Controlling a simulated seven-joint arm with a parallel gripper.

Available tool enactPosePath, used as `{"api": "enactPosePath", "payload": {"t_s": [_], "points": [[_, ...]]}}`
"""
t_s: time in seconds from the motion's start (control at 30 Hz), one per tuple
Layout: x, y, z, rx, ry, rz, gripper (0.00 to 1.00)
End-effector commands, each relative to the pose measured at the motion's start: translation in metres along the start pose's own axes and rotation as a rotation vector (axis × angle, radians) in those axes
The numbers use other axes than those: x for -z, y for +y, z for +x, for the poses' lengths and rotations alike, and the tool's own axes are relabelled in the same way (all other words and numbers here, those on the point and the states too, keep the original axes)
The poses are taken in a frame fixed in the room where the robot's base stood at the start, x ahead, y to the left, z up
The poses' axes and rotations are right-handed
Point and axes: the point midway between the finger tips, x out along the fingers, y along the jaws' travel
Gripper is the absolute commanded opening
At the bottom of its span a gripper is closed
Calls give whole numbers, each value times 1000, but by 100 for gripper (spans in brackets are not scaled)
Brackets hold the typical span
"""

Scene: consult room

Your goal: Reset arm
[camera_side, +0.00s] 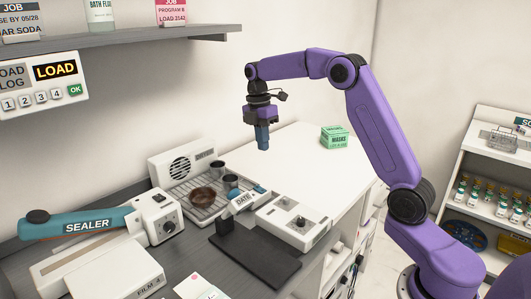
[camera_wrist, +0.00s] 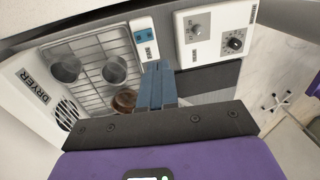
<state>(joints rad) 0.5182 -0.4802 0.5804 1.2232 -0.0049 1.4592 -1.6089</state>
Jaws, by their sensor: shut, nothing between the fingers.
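My gripper (camera_side: 262,137) hangs from my raised purple arm, pointing down above the counter. Its blue fingers are together with nothing between them. In the wrist view the shut fingers (camera_wrist: 157,86) point toward the gap between the dryer rack and a white device with dials. The gripper is clear of everything on the counter and touches nothing.
Below are the dryer rack (camera_side: 180,203) with dark cups and a brown dish (camera_side: 202,197), a white device (camera_side: 293,222), a black mat (camera_side: 262,254) and the teal-handled sealer (camera_side: 85,224). A green mask box (camera_side: 334,137) stands behind. A shelf (camera_side: 130,42) hangs upper left.

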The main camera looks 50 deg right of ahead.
Motion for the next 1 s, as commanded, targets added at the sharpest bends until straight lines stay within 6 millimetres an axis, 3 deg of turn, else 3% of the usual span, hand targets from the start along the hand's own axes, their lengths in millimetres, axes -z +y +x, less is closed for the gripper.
{"api": "enactPosePath", "payload": {"t_s": [0.17,0.37,0.5,0.7,1.0], "points": [[7,-3,0,-2,-2,4,0],[55,-32,-2,-21,-14,49,0],[96,-71,0,-42,-21,106,0],[140,-136,10,-73,-19,186,0],[167,-244,37,-109,4,306,0]]}}
